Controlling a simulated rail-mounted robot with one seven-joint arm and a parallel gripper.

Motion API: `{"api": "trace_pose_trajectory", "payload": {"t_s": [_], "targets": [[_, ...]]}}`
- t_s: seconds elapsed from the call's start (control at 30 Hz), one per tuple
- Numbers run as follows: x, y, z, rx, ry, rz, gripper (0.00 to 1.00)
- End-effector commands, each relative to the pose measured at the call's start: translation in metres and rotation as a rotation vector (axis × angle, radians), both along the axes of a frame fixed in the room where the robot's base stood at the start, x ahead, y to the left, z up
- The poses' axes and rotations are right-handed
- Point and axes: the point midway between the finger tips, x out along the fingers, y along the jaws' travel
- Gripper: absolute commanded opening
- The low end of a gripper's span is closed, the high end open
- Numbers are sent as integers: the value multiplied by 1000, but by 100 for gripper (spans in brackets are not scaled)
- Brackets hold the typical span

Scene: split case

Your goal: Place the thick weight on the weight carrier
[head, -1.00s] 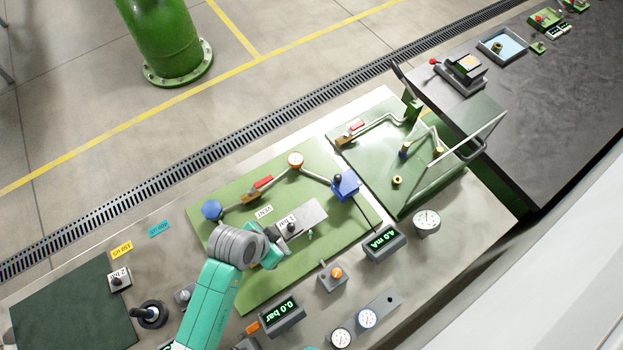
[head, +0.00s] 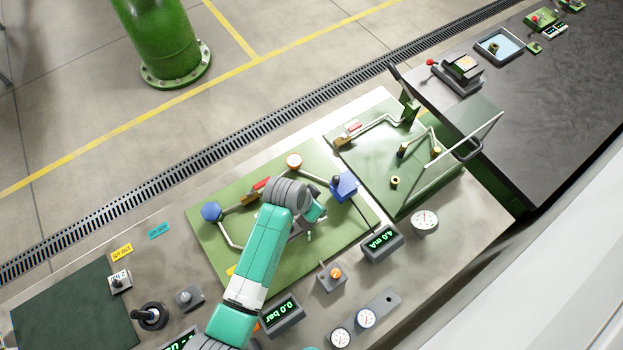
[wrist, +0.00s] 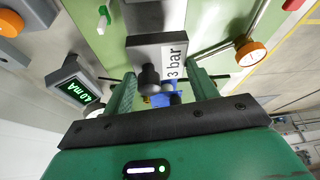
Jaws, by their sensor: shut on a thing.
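A grey block labelled "3 bar" with a dark round knob (wrist: 155,52), which I take to be the thick weight, sits between the two fingers of my gripper (wrist: 160,84) in the wrist view. My gripper is shut on it. In the head view my gripper (head: 316,212) is over the green panel, left of a blue block with a dark post (head: 345,185). My arm hides the weight there. Blue also shows behind the weight's knob in the wrist view (wrist: 160,99). I cannot tell for certain which part is the weight carrier.
An orange-rimmed gauge (head: 294,161) and pipes stand on the green panel (head: 225,185). The 4.0 mA display (head: 382,243) is in front.

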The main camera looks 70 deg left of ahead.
Motion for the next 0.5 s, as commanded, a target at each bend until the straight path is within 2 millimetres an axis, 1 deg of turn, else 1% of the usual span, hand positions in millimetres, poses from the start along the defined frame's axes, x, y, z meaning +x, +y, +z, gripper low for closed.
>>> {"api": "trace_pose_trajectory", "payload": {"t_s": [0.03,0.1,0.2,0.5], "targets": [[-1,-1,-11,-3,2,1,20],[-2,-1,-23,-2,2,3,20],[-1,0,-32,-1,1,2,20],[-1,-1,-35,0,-1,1,20]]}}
